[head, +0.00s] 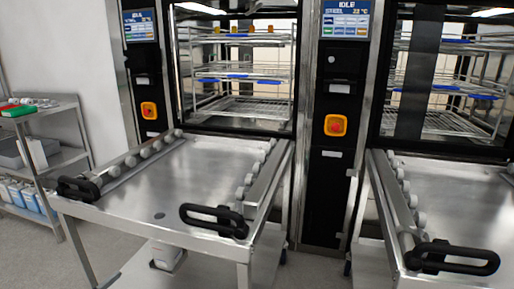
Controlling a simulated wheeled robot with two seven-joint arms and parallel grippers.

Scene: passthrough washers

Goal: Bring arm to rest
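Neither of my arms nor grippers shows in the head view. Two passthrough washers stand ahead. The left washer (146,75) has a dark control column with a lit screen and an orange-yellow switch. The right washer (333,160) has a similar column, and its screen shows an idle label. Wire racks (240,72) show inside the left chamber, and more wire racks (445,95) show inside the right one.
A steel cart (180,185) with rollers and black handles stands before the left washer. A second cart (450,200) stands before the right washer. A shelf unit (75,155) with containers stands at the far left. Some grey floor is free at lower left.

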